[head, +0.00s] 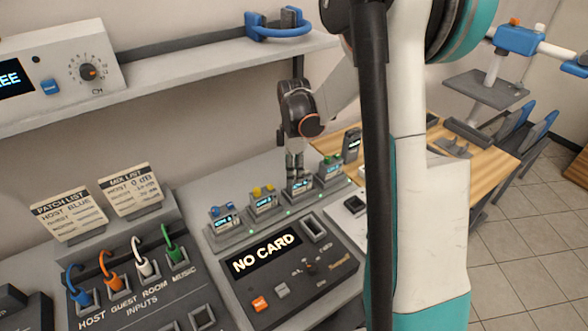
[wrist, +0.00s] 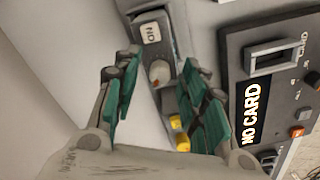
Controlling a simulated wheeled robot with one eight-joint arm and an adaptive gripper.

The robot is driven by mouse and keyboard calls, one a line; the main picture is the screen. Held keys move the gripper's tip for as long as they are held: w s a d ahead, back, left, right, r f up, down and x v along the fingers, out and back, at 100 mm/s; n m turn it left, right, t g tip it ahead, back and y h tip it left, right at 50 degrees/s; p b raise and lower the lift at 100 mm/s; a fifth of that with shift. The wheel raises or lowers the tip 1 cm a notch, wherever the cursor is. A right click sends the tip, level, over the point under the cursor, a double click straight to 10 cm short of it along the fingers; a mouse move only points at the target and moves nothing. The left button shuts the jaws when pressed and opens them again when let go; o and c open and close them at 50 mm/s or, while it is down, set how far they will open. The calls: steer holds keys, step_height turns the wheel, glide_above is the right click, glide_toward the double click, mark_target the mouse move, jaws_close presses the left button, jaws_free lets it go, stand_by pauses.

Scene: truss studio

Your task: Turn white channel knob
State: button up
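My gripper (wrist: 160,64) is open, with one teal finger on each side of the knob and a visible gap to each. I cannot tell how far down the fingertips reach. In the head view, my gripper (head: 294,174) points down over the white channel's module (head: 300,187), third from the left in the row. It hides the white knob there.
Yellow knobs (head: 262,190) are on the left neighbour module, blue knobs (head: 222,210) further left, green knobs (head: 331,160) on the right. A console with a "NO CARD" display (head: 265,254) lies in front. A wall shelf (head: 200,75) runs behind my gripper.

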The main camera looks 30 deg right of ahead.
step_height(320, 180, up, 12)
stand_by(0.6)
